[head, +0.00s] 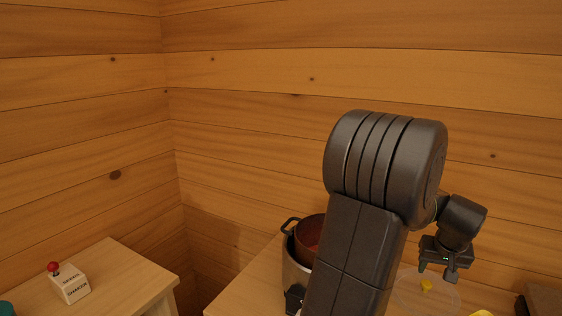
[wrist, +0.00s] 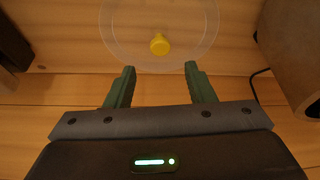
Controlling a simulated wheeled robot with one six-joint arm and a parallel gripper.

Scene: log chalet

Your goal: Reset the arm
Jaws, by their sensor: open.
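My arm rises in the middle of the head view and bends over to the right. My gripper (head: 449,272) hangs from its end at the right, over the wooden table. In the wrist view my gripper (wrist: 158,75) shows two green fingers spread apart with nothing between them. A clear round lid or dish (wrist: 120,40) with a yellow knob (wrist: 159,44) lies just beyond the fingertips, apart from them. My arm hides part of the table in the head view.
A pot (head: 295,265) with a reddish-brown vessel (head: 308,232) in it stands left of my arm. A white box with a red knob (head: 70,284) sits on a separate table (head: 118,268) at the left. Log walls close in behind. A dark cable (wrist: 258,74) shows in the wrist view.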

